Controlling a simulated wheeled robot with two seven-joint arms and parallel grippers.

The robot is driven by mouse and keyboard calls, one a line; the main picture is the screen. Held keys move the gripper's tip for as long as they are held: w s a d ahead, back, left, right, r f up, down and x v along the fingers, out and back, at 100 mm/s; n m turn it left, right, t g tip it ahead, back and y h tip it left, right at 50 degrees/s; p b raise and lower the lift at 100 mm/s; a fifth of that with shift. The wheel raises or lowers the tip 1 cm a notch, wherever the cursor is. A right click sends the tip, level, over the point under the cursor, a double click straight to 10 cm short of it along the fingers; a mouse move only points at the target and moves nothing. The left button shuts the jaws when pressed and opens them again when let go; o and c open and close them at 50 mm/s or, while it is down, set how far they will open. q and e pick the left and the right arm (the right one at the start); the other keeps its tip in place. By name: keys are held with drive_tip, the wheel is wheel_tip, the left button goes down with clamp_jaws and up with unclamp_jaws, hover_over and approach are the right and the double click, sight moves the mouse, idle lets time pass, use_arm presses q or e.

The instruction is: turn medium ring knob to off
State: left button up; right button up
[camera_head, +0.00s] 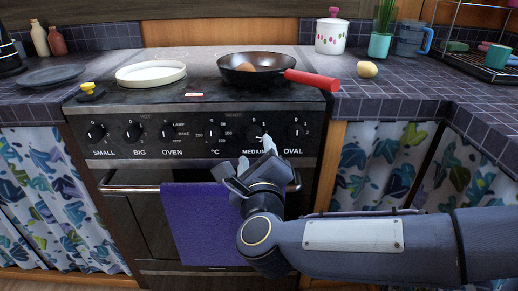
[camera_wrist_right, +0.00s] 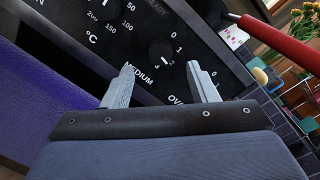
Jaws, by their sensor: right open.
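The medium ring knob (camera_head: 256,132) is a black dial on the stove's dark control panel, above the MEDIUM label. A fingertip of my right gripper partly covers this area in the head view. In the right wrist view the medium knob (camera_wrist_right: 153,50) shows beyond and between the two finger tips, with numbers on its right. Its exact pointer angle is hard to read. My right gripper (camera_head: 256,155) is open and empty, just in front of the panel. Its two pale fingers (camera_wrist_right: 160,68) are spread apart in the right wrist view. My left gripper is out of view.
The oval knob (camera_head: 293,132) sits to the right, the °C knob (camera_head: 214,133) to the left. A purple towel (camera_head: 205,225) hangs on the oven handle (camera_head: 130,188). A pan (camera_head: 255,65) with a red handle (camera_head: 312,80) stands above, the handle overhanging towards the right counter.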

sight(253, 136)
drive_tip(key=w, duration=0.6)
drive_tip(key=shift+a+b, duration=0.15)
drive_tip(key=shift+b, duration=0.25)
drive_tip(key=shift+c, duration=0.4)
drive_tip(key=c, duration=0.9)
